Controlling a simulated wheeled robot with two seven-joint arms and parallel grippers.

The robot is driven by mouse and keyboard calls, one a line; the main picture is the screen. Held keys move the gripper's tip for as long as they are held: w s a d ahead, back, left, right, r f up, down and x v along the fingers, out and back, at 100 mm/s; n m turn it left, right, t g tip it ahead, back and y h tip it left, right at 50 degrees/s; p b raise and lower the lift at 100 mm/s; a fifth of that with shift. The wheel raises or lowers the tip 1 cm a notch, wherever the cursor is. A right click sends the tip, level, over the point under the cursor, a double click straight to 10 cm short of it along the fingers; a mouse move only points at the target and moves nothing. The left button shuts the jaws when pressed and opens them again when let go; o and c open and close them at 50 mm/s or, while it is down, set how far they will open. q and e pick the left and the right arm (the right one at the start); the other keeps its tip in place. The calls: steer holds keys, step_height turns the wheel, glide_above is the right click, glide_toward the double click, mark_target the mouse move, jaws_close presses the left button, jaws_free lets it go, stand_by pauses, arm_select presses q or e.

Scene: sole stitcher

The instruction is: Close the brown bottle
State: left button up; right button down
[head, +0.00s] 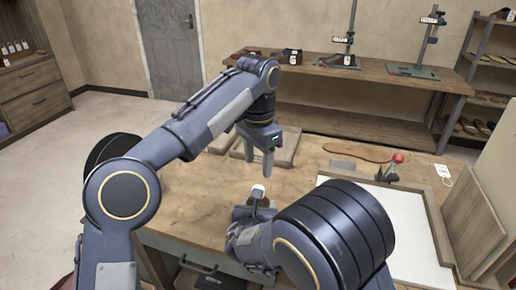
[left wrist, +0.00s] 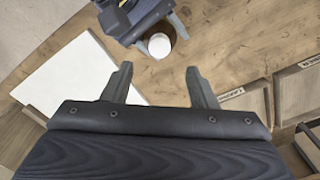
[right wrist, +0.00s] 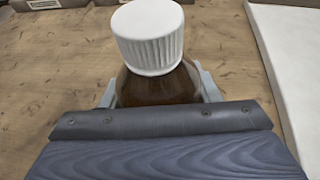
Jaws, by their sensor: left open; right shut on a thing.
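The brown bottle (right wrist: 160,88) stands upright with its ribbed white cap (right wrist: 149,40) sitting on its neck in the right wrist view; the cap looks slightly tilted. My right gripper (right wrist: 157,95) is shut around the bottle's body. In the head view the white cap (head: 257,191) shows just beyond my right arm, which hides much of the bottle. My left gripper (head: 260,165) is open and empty, pointing down above the table behind the bottle. In the left wrist view the open fingers (left wrist: 155,85) are apart, with the cap (left wrist: 159,45) beyond them.
The wooden workbench (head: 200,195) has bare room left of the bottle. A white board (head: 405,250) lies right. Shallow wooden trays (head: 283,158) lie behind my left gripper. A brown sole (head: 358,151) and a red-knobbed tool (head: 390,172) lie at the back right.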

arm_select(q)
steer(key=shift+r, duration=1.9)
arm_select(e)
steer(key=shift+c, duration=2.1)
jaws_free()
steer(key=v, duration=0.7)
steer(key=shift+s+r, duration=0.1)
steer(key=shift+s, duration=0.25)
arm_select(q)
steer(key=shift+r, duration=0.1)
steer(key=shift+s, duration=0.1)
arm_select(e)
steer(key=shift+s, duration=0.1)
